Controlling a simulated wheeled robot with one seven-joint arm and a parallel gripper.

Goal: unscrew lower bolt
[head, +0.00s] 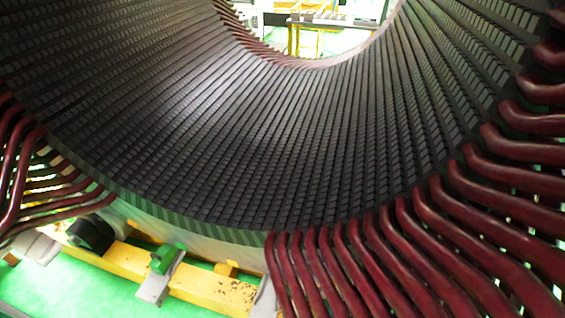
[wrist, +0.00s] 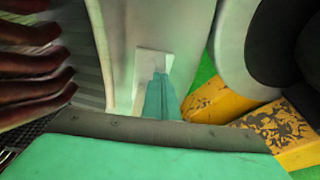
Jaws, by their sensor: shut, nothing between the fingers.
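In the wrist view my gripper (wrist: 160,78) shows as narrow teal fingers held together, with nothing between them. The fingertips line up with a small pale rectangular plate (wrist: 153,60) on the light grey stator frame (wrist: 178,25). I cannot tell whether they touch it. I cannot make out the lower bolt in either view; the fingers cover part of the plate. In the head view the stator (head: 260,130) fills most of the picture, and my gripper does not show there.
Red-brown winding bars (wrist: 35,65) stand close on the left in the wrist view. A yellow beam (wrist: 280,128) and a large dark round part (wrist: 275,40) lie on the right. In the head view the beam (head: 200,290) runs below the stator, with a green block (head: 165,258) by it.

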